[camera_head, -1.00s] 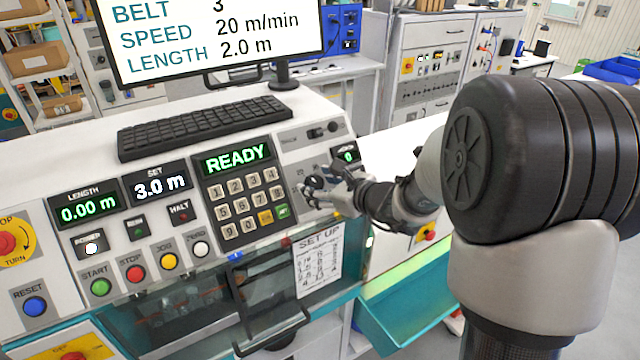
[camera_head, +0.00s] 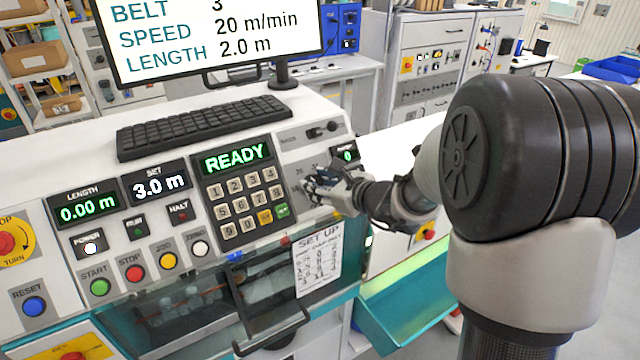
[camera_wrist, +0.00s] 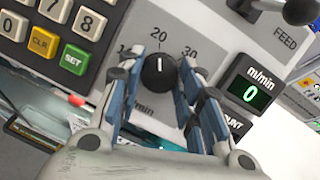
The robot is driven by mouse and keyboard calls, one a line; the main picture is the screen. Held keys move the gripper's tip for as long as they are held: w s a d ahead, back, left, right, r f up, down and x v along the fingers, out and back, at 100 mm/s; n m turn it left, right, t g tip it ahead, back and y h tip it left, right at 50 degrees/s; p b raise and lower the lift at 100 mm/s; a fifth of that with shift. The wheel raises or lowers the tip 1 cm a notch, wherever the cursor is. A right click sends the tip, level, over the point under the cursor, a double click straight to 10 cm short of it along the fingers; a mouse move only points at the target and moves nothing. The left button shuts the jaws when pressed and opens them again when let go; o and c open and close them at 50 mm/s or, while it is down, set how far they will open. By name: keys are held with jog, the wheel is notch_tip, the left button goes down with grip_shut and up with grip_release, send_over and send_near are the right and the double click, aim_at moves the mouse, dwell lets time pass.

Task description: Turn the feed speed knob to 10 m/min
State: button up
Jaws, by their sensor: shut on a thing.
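The feed speed knob (camera_wrist: 158,73) is round and black with a white pointer line. In the wrist view its line points up towards the 20 mark; a 30 mark is to the right, and the mark on the left is partly hidden by a finger. My gripper (camera_wrist: 161,77) has its blue-grey fingers on both sides of the knob, shut on it. In the head view my gripper (camera_head: 322,187) covers the knob at the panel's right. The m/min display (camera_wrist: 250,92) reads 0.
The keypad (camera_head: 242,197) is left of my gripper, under a READY display (camera_head: 236,158). The monitor (camera_head: 210,45) shows speed 20 m/min. A lever with a dark ball (camera_wrist: 300,10) is near the FEED label. A keyboard (camera_head: 203,127) lies behind.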

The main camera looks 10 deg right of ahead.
jog(key=shift+n+b, duration=0.3)
jog(key=shift+w+n+b, duration=0.1)
jog(key=shift+n+b, duration=0.8)
jog(key=shift+n, duration=0.1)
jog(key=n+g+b, duration=0.1)
jog(key=n+b, duration=0.1)
jog(key=n, duration=0.1)
jog(key=shift+d+n+y+b, duration=0.1)
jog(key=shift+n+y+b, duration=0.2)
jog(key=shift+n+y, duration=0.1)
jog(key=n+g+b, duration=0.1)
jog(key=n, duration=0.2)
jog(key=n+g+b, duration=0.1)
jog(key=n+b, duration=0.1)
jog(key=n, duration=0.1)
jog(key=shift+r, duration=0.15)
jog(key=shift+n, duration=0.3)
jog(key=o, duration=1.1)
jog(key=shift+c, duration=0.2)
